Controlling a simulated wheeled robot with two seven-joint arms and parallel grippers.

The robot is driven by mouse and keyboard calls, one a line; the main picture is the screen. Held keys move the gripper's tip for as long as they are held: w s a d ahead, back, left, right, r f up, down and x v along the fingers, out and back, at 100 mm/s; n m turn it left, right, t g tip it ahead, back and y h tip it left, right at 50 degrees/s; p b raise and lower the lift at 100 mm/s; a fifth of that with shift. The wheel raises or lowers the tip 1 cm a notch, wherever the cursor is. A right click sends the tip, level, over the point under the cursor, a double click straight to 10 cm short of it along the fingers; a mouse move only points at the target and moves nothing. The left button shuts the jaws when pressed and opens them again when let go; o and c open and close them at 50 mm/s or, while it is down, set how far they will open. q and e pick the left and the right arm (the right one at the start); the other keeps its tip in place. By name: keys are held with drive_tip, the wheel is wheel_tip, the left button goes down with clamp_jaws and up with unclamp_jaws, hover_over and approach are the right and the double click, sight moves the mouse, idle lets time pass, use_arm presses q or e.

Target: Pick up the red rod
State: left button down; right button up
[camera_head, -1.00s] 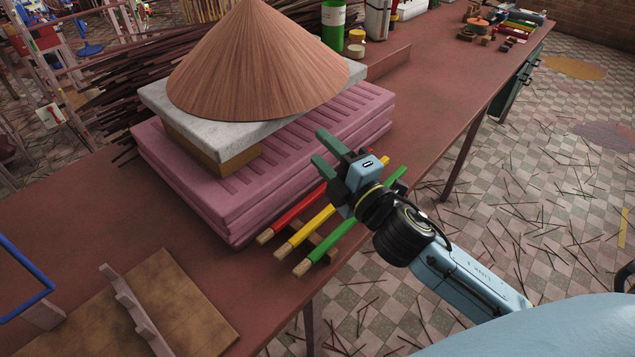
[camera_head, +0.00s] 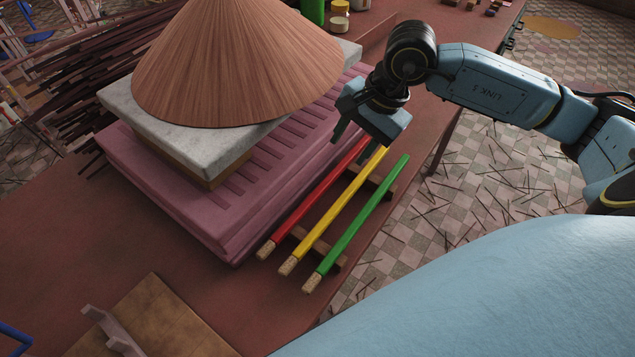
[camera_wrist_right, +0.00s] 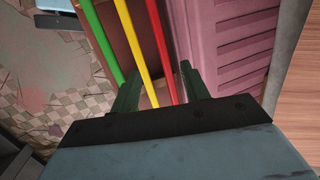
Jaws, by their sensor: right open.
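The red rod (camera_head: 312,200) lies on a low wooden rack (camera_head: 322,248), nearest the pink stack, with the yellow rod (camera_head: 335,212) and the green rod (camera_head: 360,216) beside it. Its near end is pale; its far end is hidden behind my right gripper (camera_head: 357,143). My right gripper is open above the far ends of the rods. In the right wrist view, the red rod (camera_wrist_right: 160,45) and the yellow rod (camera_wrist_right: 132,45) run between the fingers (camera_wrist_right: 158,85), and the green rod (camera_wrist_right: 102,40) passes at the left finger. Contact cannot be told. My left gripper is not in view.
A pink slab stack (camera_head: 245,215) bears a grey slab (camera_head: 120,103) and a brown conical hat (camera_head: 235,65) left of the rods. A wooden board (camera_head: 165,325) lies at the near left. The reddish table (camera_head: 70,225) ends just right of the green rod.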

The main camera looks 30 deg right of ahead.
hover_over(323, 187)
drive_tip(key=s+d, duration=0.2)
wheel_tip(323, 187, down, 7)
drive_tip(key=x, duration=0.4)
drive_tip(key=shift+w+a, duration=0.2)
drive_tip(key=shift+w, duration=0.1)
drive_tip(key=shift+w+a+f, duration=0.1)
drive_tip(key=shift+f, duration=0.55)
clamp_jaws()
